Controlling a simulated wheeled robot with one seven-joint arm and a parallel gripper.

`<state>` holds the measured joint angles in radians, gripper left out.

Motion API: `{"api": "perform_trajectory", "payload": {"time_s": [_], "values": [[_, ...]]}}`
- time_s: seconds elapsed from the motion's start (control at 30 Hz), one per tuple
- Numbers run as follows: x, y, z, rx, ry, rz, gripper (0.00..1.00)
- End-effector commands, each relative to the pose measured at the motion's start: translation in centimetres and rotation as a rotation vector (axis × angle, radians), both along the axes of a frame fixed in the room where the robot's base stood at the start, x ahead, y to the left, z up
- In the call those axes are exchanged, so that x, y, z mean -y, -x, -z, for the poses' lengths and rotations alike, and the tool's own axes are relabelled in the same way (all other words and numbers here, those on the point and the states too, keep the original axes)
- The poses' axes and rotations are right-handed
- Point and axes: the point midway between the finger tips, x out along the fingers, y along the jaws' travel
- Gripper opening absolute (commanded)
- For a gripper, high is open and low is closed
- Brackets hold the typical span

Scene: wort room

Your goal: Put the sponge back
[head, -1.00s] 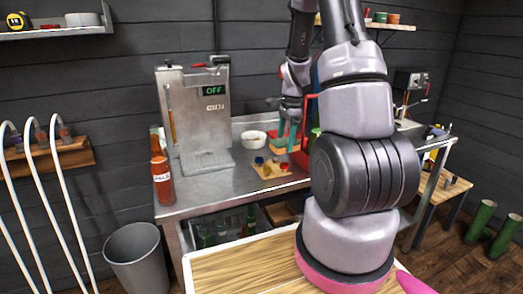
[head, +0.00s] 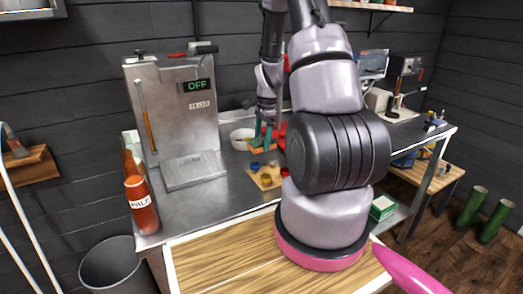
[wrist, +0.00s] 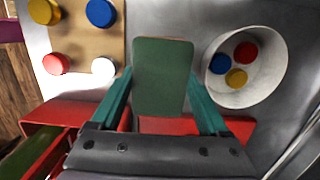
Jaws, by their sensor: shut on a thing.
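My gripper (head: 266,133) has its teal fingers down over the steel counter (head: 215,205). In the wrist view the two fingers (wrist: 167,100) stand on either side of the sponge (wrist: 163,75) and are shut on it. The sponge has a green face and a thin orange edge; its orange side (head: 262,146) shows under the fingers in the head view. A red holder-like thing (wrist: 240,128) lies close behind the sponge in the wrist view. It is partly hidden by my gripper, and I cannot tell whether the sponge touches it.
A white bowl (wrist: 277,80) with red, blue and yellow caps stands right of the sponge in the wrist view. A wooden board (wrist: 88,35) with several caps is at left. The dispenser (head: 180,110), reading OFF, and a red bottle (head: 141,207) stand at the counter's left.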

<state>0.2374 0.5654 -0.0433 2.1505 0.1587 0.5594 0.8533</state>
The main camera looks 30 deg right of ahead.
Motion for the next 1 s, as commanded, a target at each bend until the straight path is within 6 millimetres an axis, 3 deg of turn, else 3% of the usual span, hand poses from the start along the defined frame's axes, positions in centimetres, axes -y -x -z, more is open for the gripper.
{"api": "perform_trajectory", "payload": {"time_s": [0.33, 0.7, 0.73, 0.77, 1.0], "values": [[0.0, 0.0, 3.9, -0.001, -0.001, -0.001, 0.09], [0.0, 0.0, 4.3, 0.0, -0.001, 0.0, 0.09], [0.0, 0.0, 4.3, 0.001, -0.001, 0.0, 0.9], [0.0, 0.0, 4.2, 0.001, 0.0, 0.0, 1.0], [0.0, 0.0, 4.2, 0.001, 0.0, 0.0, 1.0]]}}
